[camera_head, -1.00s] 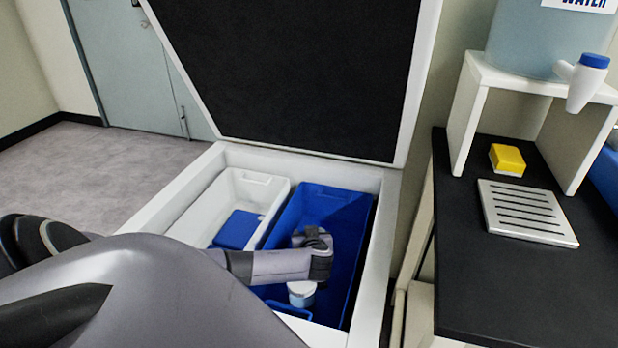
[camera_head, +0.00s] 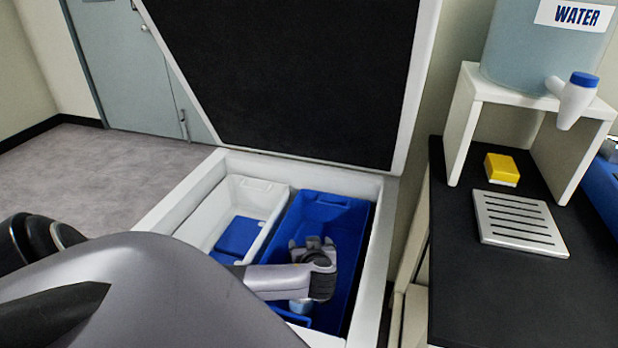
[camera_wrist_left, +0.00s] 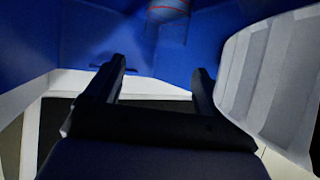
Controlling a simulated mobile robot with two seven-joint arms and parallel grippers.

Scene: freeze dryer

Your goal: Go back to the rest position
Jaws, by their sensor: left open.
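My left arm reaches from the left into the open white chest in the head view. Its left gripper (camera_wrist_left: 160,68) shows in the wrist view with two dark fingers apart and nothing between them. It is over or inside the blue bin (camera_head: 345,215); the head view hides its fingertips behind the wrist. A small pale blue container (camera_head: 301,306) is in the blue bin, partly covered by my wrist. In the wrist view a clear container with a red line (camera_wrist_left: 168,11) shows ahead of the fingers, apart from them. My right gripper is not in view.
A white bin (camera_head: 240,196) with a blue block (camera_head: 238,236) stands left of the blue bin. The chest's lid (camera_head: 290,70) stands open behind. At right, a black counter (camera_head: 480,290) holds a yellow sponge (camera_head: 502,169), a drip tray (camera_head: 520,222) and a water dispenser (camera_head: 540,50).

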